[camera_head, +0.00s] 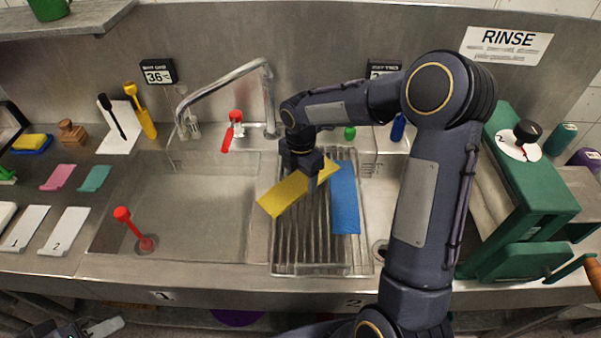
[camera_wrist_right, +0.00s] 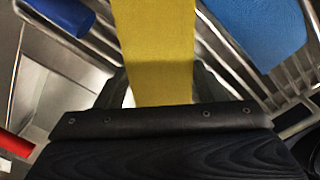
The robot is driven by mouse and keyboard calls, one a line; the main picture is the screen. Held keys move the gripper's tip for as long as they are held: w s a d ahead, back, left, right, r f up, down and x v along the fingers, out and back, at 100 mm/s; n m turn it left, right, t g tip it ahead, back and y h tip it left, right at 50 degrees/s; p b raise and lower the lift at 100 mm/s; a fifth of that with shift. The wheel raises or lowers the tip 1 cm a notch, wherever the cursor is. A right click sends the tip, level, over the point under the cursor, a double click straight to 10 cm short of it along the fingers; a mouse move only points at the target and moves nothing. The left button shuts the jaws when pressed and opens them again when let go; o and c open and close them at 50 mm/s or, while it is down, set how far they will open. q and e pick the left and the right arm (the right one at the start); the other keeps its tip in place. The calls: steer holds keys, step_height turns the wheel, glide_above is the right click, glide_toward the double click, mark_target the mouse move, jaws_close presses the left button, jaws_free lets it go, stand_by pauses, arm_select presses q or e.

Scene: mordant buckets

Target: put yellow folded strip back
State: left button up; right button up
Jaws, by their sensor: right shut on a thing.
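The yellow folded strip (camera_head: 282,196) lies slantwise at the upper left of the ribbed metal rack (camera_head: 312,240). My right gripper (camera_head: 313,180) is shut on the strip and covers part of it. In the right wrist view the yellow strip (camera_wrist_right: 155,50) runs up from between the fingers (camera_wrist_right: 155,98). Whether it rests on the rack or hangs just above it, I cannot tell. A blue strip (camera_head: 345,198) lies on the rack to the right. At the bottom left edge, part of my left gripper (camera_head: 88,330) shows; its jaws are unclear.
A sink basin (camera_head: 190,205) with a red-handled tool (camera_head: 133,228) is left of the rack. A tap (camera_head: 235,75) arches behind. A green press (camera_head: 520,200) stands at right. Numbered white plates (camera_head: 65,230) and pink (camera_head: 60,177) and teal (camera_head: 95,178) pieces lie at left.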

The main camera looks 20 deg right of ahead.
mark_target(300, 181)
steer(key=shift+a+f+b, duration=0.1)
steer(key=shift+f+b, duration=0.35)
steer(key=shift+f, duration=0.25)
steer(key=o, duration=1)
steer(key=shift+r, duration=0.1)
steer(key=shift+o, duration=0.2)
step_height(300, 181, up, 12)
steer(key=s+r+m+t, duration=0.1)
steer(key=s+r+m, duration=0.3)
steer(key=s+m, duration=0.15)
steer(key=s+a+f+m+t+y, duration=0.1)
steer(key=s+m+t+y, duration=0.1)
steer(key=s+m, duration=0.7)
steer(key=s+a+f+m+t+y, duration=0.1)
steer(key=s+a+f+m+t, duration=0.1)
steer(key=s+m, duration=0.7)
steer(key=shift+s+t+y, duration=0.3)
steer(key=shift+s+y, duration=0.1)
steer(key=shift+s, duration=0.45)
